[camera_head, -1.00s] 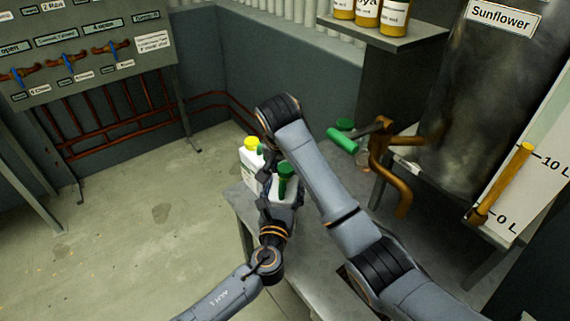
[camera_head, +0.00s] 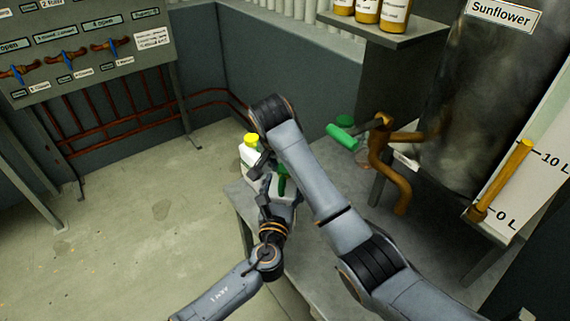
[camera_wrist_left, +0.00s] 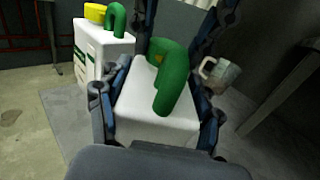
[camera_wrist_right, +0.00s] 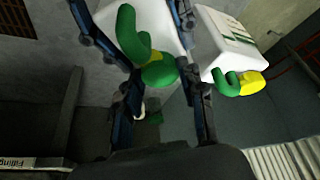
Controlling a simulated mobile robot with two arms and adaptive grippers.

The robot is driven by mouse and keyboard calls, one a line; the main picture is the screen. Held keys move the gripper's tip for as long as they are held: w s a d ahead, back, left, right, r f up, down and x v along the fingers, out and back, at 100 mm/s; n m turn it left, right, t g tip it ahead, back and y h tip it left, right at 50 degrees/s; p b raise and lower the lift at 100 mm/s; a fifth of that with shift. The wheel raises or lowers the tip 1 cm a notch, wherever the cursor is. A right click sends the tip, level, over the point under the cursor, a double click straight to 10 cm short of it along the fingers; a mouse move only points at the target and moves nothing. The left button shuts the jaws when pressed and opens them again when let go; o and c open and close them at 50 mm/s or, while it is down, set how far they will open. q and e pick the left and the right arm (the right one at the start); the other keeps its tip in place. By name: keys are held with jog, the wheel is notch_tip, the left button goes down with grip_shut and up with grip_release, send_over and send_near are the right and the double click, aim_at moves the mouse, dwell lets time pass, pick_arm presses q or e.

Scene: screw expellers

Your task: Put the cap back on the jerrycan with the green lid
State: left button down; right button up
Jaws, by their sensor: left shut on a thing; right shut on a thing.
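The white jerrycan (camera_wrist_left: 150,110) with a green handle (camera_wrist_left: 172,85) stands on the bench. My left gripper (camera_wrist_left: 165,95) is shut on its body, one finger on each side. My right gripper (camera_wrist_right: 163,88) is above its top, shut on the round green cap (camera_wrist_right: 159,73). A yellow part (camera_wrist_right: 181,66) shows just beside the cap, at the neck. The cap is over or against the neck; I cannot tell whether it is seated. In the head view the jerrycan (camera_head: 289,204) is partly hidden by my grippers.
A second white jerrycan (camera_wrist_left: 102,52) with a yellow cap (camera_wrist_left: 95,13) stands close beside. A green cylinder (camera_head: 342,138) is by the brown pipe (camera_head: 384,170) to the right. The bench front (camera_head: 308,262) is clear.

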jog(key=shift+m+h, duration=0.3)
jog(key=shift+m, duration=0.5)
jog(key=o, duration=0.7)
jog(key=shift+o, duration=0.2)
jog(key=shift+r, duration=0.15)
jog(key=shift+r, duration=2.15)
jog(key=shift+c, duration=0.5)
